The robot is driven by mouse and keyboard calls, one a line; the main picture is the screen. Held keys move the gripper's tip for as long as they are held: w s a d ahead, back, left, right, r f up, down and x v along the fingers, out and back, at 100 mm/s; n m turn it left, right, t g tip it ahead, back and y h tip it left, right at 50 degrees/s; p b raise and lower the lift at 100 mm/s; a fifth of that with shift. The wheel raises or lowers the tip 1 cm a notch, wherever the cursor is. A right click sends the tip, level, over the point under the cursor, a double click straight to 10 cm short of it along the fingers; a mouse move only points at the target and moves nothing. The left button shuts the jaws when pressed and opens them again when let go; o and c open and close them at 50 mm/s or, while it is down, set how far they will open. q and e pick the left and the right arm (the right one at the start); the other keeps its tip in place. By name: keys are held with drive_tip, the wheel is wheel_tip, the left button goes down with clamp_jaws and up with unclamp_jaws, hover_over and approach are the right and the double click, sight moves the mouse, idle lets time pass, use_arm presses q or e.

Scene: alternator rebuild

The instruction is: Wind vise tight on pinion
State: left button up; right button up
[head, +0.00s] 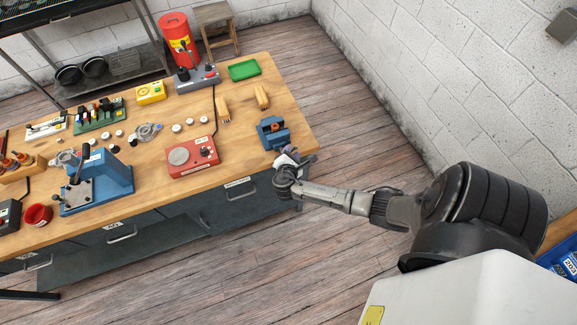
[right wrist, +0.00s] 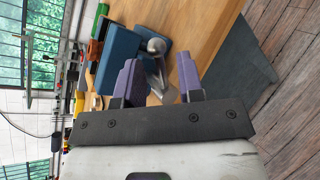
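The blue vise (head: 270,138) stands at the right front corner of the wooden bench in the head view. A small orange-brown part (head: 274,127) shows at its jaws; I cannot tell if it is the pinion or how tightly it sits. My right gripper (head: 290,158) is at the vise's front side. In the right wrist view, its two purple fingers (right wrist: 158,78) are apart, with the vise body (right wrist: 121,60) beyond. The vise's metal screw end and handle (right wrist: 157,47) show in the gap between the fingers; contact is unclear. My left gripper is not in view.
A blue press (head: 100,180) stands farther left. Open floor lies right of the bench.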

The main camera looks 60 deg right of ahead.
drive_tip(key=v, duration=1.2)
drive_tip(key=shift+a, duration=0.1)
